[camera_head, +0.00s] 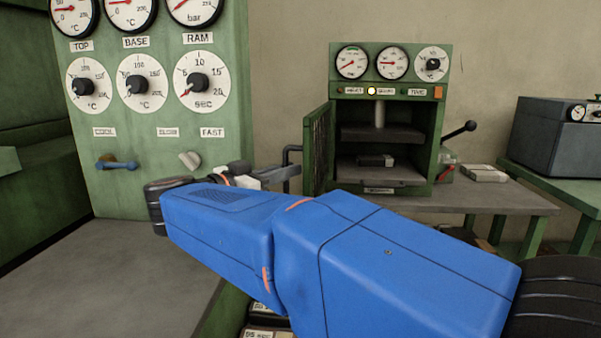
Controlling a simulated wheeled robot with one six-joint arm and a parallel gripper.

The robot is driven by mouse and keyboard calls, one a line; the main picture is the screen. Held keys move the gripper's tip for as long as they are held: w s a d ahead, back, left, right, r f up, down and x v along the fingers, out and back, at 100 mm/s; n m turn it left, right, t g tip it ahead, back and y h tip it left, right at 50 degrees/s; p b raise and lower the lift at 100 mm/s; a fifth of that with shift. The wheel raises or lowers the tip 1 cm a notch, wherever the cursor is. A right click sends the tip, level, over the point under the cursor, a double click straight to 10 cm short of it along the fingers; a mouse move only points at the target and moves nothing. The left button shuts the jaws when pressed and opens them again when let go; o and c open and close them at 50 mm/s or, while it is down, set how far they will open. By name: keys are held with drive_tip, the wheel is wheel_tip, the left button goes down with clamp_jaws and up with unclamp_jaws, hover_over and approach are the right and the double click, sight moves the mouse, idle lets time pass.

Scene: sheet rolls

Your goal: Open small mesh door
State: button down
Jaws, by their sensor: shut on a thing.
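The small mesh door (318,150) hangs on the left side of the small green press (438,140). It is swung outward and seen nearly edge-on, so the press's inside shows. A dark bar handle (290,149) stands out from the door's left face. My gripper (286,172) is at the lower part of this handle and is shut on it. My blue arm crosses the foreground, and the exact finger contact is small and hard to make out.
The press stands on a grey bench (500,200). Inside, a dark block (375,160) lies on the lower plate. A lever (459,131) sticks out right. A large green gauge panel (150,100) rises close on the left. A grey-blue box (550,140) stands far right.

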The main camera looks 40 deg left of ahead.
drive_tip(key=shift+s+a+r, duration=0.1)
drive_tip(key=shift+a+r, duration=0.05)
drive_tip(key=shift+a, duration=0.2)
drive_tip(key=shift+h, duration=0.3)
drive_tip(key=c, duration=1.8)
unclamp_jaws()
drive_tip(key=s, duration=1.7)
drive_tip(key=shift+s+a, duration=0.15)
drive_tip(key=shift+a, duration=0.25)
